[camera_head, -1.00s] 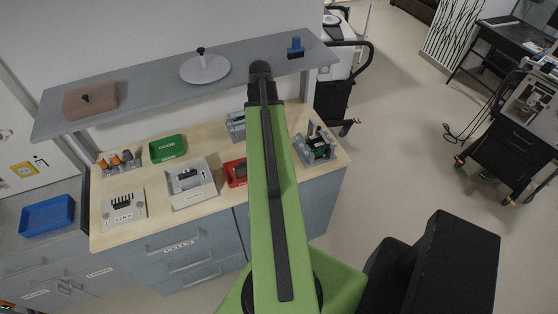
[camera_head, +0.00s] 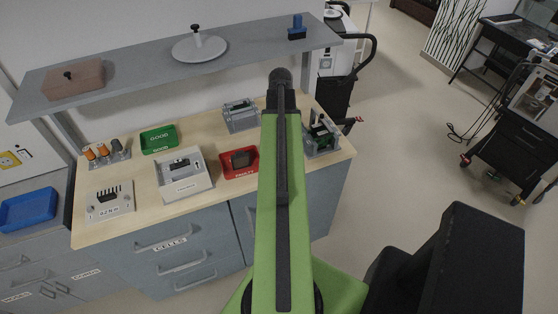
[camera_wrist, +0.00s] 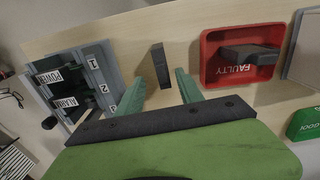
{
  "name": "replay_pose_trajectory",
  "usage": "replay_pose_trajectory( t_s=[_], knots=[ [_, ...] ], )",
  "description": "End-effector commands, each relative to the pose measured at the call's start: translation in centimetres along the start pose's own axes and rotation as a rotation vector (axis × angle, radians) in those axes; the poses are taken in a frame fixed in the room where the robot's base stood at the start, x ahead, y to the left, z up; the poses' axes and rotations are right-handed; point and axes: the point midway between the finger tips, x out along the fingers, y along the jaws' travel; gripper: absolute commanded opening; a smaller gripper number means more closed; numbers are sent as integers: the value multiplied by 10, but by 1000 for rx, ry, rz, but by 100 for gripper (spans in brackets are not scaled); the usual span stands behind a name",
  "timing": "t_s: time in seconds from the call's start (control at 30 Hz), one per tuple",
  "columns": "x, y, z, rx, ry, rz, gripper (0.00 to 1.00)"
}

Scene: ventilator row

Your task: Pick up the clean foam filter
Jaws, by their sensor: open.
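No readable label marks a clean foam filter. A pinkish-brown foam-like block (camera_head: 73,80) with a dark knob lies at the left of the grey shelf. In the wrist view a narrow dark block (camera_wrist: 160,66) is on the wooden bench top, in line with the gap between my fingers. My gripper (camera_wrist: 160,75) is open, its two green fingers apart and empty; I cannot tell its exact height above the bench. Another dark block (camera_wrist: 250,54) lies in the red FAULTY tray (camera_wrist: 211,68). In the head view my arm hides my gripper and the narrow block.
The red tray (camera_head: 229,171) and a device with POWER and ALARM labels (camera_wrist: 65,88) flank my gripper. A green GOOD tray (camera_head: 158,147), a grey housing (camera_head: 185,187) and a blue tray (camera_head: 28,221) are further left. The grey shelf (camera_head: 130,68) overhangs the bench's back.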

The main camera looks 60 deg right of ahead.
Motion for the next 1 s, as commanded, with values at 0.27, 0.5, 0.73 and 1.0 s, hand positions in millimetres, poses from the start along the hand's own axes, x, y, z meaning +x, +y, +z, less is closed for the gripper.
replay_pose_trajectory(
  t_s=[0.27,0.5,0.73,1.0],
  knots=[
    [16,-1,1,-1,0,0,44],
    [54,-7,12,-1,0,0,44],
    [65,-6,10,-1,0,0,44],
    [63,-6,9,-1,0,0,24]
  ],
)
